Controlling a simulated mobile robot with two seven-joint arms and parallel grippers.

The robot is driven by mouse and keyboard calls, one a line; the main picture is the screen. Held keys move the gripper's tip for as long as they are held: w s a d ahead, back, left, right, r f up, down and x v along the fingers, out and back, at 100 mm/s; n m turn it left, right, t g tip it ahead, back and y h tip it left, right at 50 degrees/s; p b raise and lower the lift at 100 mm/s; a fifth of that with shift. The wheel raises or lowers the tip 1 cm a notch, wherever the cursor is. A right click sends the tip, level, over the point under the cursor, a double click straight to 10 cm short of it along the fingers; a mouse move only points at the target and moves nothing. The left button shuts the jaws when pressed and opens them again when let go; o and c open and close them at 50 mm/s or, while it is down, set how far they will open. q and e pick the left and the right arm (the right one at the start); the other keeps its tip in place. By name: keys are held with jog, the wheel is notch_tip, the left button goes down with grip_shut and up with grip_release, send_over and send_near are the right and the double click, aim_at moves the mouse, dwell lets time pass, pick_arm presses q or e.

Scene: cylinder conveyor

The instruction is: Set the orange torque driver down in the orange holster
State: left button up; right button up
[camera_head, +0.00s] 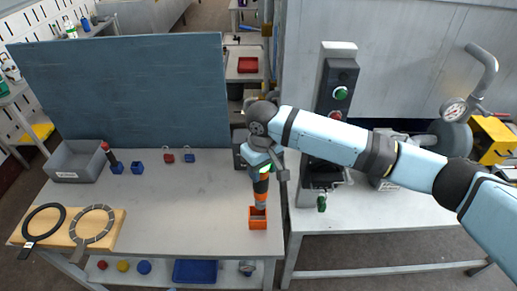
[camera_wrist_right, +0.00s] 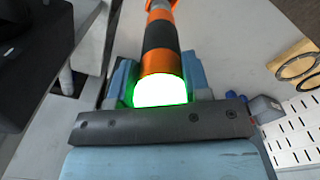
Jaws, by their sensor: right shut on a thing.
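My right gripper (camera_head: 264,172) is shut on the orange and black torque driver (camera_head: 261,188), which hangs roughly upright, tip down. In the right wrist view the driver (camera_wrist_right: 160,45) runs away between the fingers (camera_wrist_right: 160,88), and its near end glows green. The orange holster (camera_head: 258,222) stands at the front right of the grey table, directly under the driver. The driver's tip is at the holster's mouth; I cannot tell how far it is inside. My left gripper is out of view.
A grey bin (camera_head: 76,162), blue holders (camera_head: 137,168) and red and blue padlocks (camera_head: 169,158) stand toward the table's back. A wooden board (camera_head: 68,228) with two rings lies at the front left. A control post (camera_head: 338,95) stands right of the holster. The table's middle is clear.

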jog(key=shift+w+a+r, duration=0.5)
jog(key=shift+w+r, duration=0.25)
jog(key=shift+s, duration=0.2)
jog(key=shift+f, duration=2.15)
jog(key=shift+w+f+b, duration=0.1)
jog(key=shift+f+b, duration=0.2)
